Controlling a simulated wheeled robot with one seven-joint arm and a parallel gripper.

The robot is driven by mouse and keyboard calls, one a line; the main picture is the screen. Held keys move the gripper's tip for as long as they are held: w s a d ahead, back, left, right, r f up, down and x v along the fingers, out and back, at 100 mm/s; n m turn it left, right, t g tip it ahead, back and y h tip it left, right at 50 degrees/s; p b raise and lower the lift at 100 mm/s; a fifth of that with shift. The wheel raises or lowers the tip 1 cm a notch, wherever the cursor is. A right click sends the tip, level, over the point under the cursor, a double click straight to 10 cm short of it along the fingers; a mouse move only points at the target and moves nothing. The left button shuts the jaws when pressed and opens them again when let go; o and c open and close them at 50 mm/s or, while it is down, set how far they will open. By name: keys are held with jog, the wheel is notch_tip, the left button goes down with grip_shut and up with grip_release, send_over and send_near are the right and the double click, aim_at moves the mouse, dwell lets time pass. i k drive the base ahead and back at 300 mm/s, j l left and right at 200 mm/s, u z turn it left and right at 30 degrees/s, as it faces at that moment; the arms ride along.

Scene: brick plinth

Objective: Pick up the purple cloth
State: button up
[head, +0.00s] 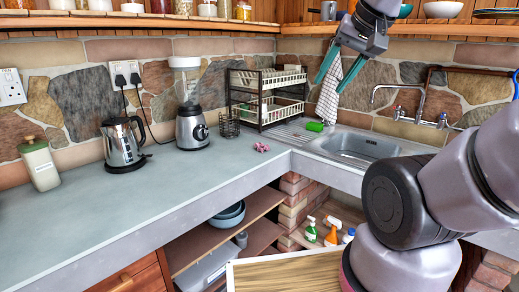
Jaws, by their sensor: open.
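A small crumpled pinkish-purple cloth (262,147) lies on the grey counter near its inner corner, in front of the dish rack. My gripper (329,87) is in the upper right of the head view, well above the counter and to the right of the cloth. Its two green fingers are apart, pointing down and to the left, and nothing shows between them as held. It is not touching the purple cloth.
A blender (190,130), a kettle (122,145) and a jar (40,165) stand along the counter. A dish rack (262,112), a hanging checked towel (327,104) and a sink (352,147) are at the back. The front counter (150,205) is clear.

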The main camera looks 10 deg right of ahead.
aim_at(261, 147)
jog(key=i+l+u, duration=0.3)
jog(key=i, duration=0.2)
jog(key=i+l+u, duration=0.15)
jog(key=i+u, duration=0.15)
jog(key=i, duration=0.15)
